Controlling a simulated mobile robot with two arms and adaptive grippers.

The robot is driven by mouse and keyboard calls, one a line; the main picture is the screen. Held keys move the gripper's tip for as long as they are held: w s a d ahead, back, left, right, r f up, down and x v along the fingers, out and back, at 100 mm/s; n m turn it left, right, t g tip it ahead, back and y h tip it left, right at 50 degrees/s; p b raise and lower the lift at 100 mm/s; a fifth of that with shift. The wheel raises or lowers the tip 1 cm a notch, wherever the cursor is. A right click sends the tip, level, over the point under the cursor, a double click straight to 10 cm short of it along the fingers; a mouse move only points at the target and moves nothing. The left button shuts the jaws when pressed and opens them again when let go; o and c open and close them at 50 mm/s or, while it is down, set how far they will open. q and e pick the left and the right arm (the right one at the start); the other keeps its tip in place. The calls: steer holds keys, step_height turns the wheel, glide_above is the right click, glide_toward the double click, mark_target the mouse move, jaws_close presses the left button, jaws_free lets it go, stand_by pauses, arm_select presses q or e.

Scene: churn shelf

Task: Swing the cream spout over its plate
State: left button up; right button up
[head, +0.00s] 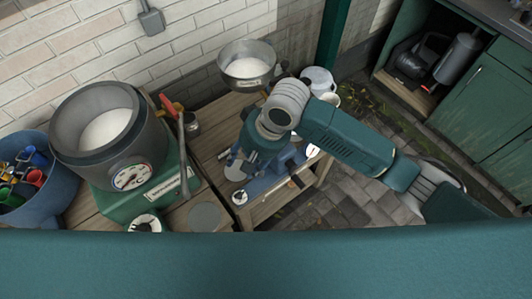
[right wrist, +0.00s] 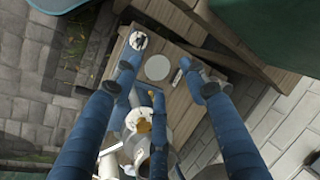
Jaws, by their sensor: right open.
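My right gripper (head: 262,178) comes in from the right over the small wooden table, and its blue fingers (right wrist: 170,95) are spread apart with nothing held between them. A flat grey round plate (head: 205,217) lies near the front; a grey disc also shows beyond the fingers in the right wrist view (right wrist: 157,67). A white disc with dark marks (head: 239,197) is close to the fingers. I cannot clearly pick out the cream spout; my gripper and arm cover part of the table. My left gripper is not in view.
A large grey bowl of white contents (head: 104,128) with a dial stands on a green base (head: 150,198) at left. A pan (head: 247,66) stands at the back. A red-handled lever (head: 171,104) rises between them.

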steer(key=w+d+r+m+h, duration=0.2)
steer(key=w+d+m+h, duration=0.15)
steer(key=w+d, duration=0.3)
steer(key=shift+y, duration=0.25)
steer(key=f, duration=0.3)
steer(key=f+p, duration=0.1)
steer(key=f, duration=0.3)
steer(key=a+f, duration=0.1)
steer(key=f, duration=0.2)
steer(key=shift+f+p, duration=0.25)
steer(key=shift+p, duration=0.1)
steer(key=shift+d, duration=0.1)
jaws_close()
